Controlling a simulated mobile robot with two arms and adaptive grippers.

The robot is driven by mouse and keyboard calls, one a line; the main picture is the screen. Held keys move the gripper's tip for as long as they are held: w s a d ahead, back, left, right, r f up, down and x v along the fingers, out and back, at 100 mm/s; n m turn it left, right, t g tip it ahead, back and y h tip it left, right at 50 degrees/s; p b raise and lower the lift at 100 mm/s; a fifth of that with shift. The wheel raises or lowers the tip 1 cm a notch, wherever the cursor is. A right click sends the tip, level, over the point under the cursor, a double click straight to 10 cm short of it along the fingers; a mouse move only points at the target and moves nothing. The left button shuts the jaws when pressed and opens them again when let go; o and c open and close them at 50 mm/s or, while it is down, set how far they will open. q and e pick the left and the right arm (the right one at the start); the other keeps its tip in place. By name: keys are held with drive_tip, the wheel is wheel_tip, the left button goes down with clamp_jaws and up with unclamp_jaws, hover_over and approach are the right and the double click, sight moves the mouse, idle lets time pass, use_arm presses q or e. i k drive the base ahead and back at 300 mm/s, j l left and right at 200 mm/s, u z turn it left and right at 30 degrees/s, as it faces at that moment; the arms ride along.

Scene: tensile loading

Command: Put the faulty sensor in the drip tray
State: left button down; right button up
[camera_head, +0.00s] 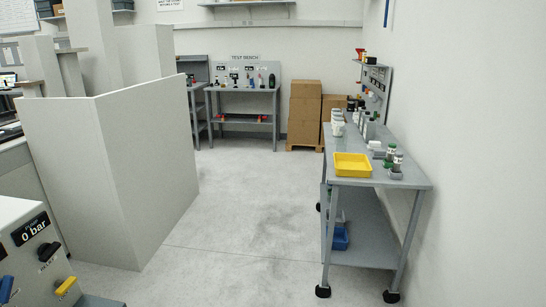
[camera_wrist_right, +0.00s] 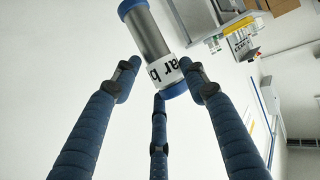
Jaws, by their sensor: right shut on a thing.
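A grey cylinder with blue end caps and a white label reading "bar" (camera_wrist_right: 150,36), which looks like the sensor, is in the right wrist view. My right gripper (camera_wrist_right: 160,77) is shut on it near its lower blue end; its three dark blue fingers stand around it. Whether it is faulty cannot be seen. A yellow tray (camera_head: 352,172), which looks like the drip tray, lies on the near end of the grey wheeled bench at the right and appears empty. Neither gripper shows in the head view, and my left gripper is not in view.
The grey wheeled bench (camera_head: 400,180) stands along the right wall, with bottles (camera_head: 396,163) and white cups (camera_head: 338,127) on it. Pale partitions (camera_head: 110,180) and a "0 bar" panel (camera_head: 35,230) are at left. Cardboard boxes (camera_head: 304,112) stand behind. The middle floor is clear.

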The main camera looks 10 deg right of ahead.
sight(346, 167)
drive_tip(key=i+z, duration=0.15)
drive_tip(key=i, duration=0.4)
drive_tip(key=i+z, duration=0.15)
drive_tip(key=i, duration=0.35)
drive_tip(key=i+j+z, duration=0.2)
drive_tip(key=i, duration=0.35)
drive_tip(key=i+j+z, duration=0.15)
drive_tip(key=i, duration=0.35)
